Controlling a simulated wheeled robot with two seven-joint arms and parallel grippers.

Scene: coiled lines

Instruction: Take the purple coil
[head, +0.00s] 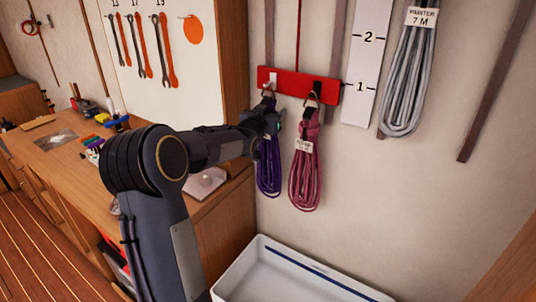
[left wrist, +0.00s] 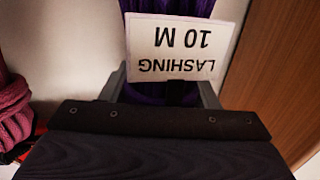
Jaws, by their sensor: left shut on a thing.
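The purple coil (head: 268,170) hangs from the left hook of a red rack (head: 300,85) on the wall. It also shows in the left wrist view (left wrist: 160,6), with a white tag (left wrist: 180,48) reading "LASHING 10 M", upside down there. My left gripper (head: 268,124) is at the upper part of the purple coil, just below the rack, and is shut on it. The fingers show on both sides of the coil behind the tag in the left wrist view (left wrist: 165,92). The exact grip is partly hidden by the tag and my wrist. My right gripper is not in view.
A pink coil (head: 304,175) hangs close to the right on the same rack. A grey coil (head: 408,80) tagged "PAINTER 7 M" hangs further right. A white tray (head: 258,255) with a blue stripe stands below. A wooden workbench (head: 60,165) with small items is at left.

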